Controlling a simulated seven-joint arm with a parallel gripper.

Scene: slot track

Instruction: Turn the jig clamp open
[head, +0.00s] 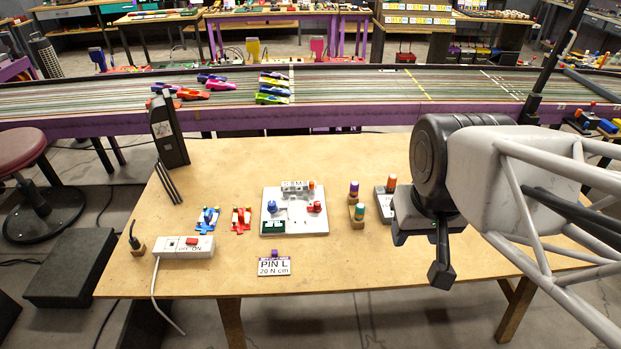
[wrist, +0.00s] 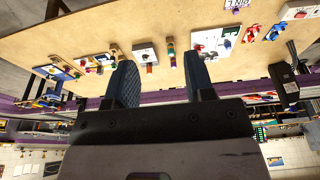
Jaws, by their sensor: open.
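The jig is a white plate (head: 295,225) in the middle of the wooden table, with a blue knob (head: 272,207), a red clamp-like part (head: 315,207), a green block (head: 273,227) and a grey piece at its back edge. I cannot tell the clamp's turn position. The jig plate also shows in the wrist view (wrist: 212,42), upside down. My gripper (head: 440,272) hangs over the right part of the table, well right of the jig. In the wrist view its two dark fingers (wrist: 160,62) stand apart with nothing between them.
A power strip (head: 184,247) and a dark tower (head: 168,130) stand farther left. A sign (head: 274,267) lies in front. Small colored-top pegs (head: 356,212) stand to its right. The front right table is clear.

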